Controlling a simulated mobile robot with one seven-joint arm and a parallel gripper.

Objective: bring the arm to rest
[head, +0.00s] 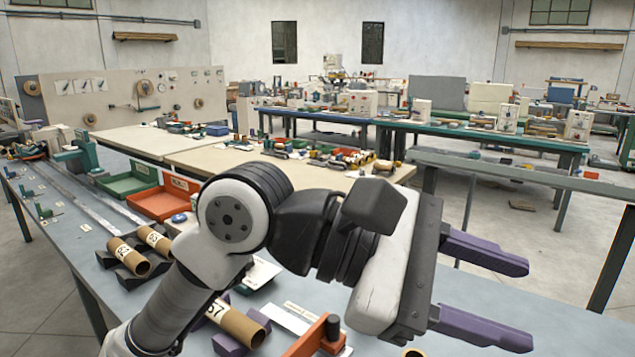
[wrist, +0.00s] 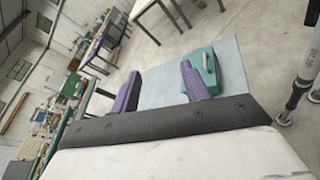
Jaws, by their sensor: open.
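My gripper (head: 485,287) is in the head view at the right, raised above the grey-blue bench (head: 60,255). Its two purple fingers point right and stand wide apart with nothing between them. In the wrist view the purple fingers (wrist: 160,88) are also apart and empty, with the bench top (wrist: 158,86) behind them. My arm is bent, rising from the bottom of the head view and reaching to the right. A teal object (wrist: 205,66) shows close behind one finger in the wrist view; I cannot tell whether they touch.
Cardboard tubes (head: 128,258) lie in dark cradles on the bench, with another tube (head: 240,324) below my arm. An orange-handled part (head: 332,328) stands below my gripper. A green tray (head: 130,180) and a red tray (head: 162,203) sit behind.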

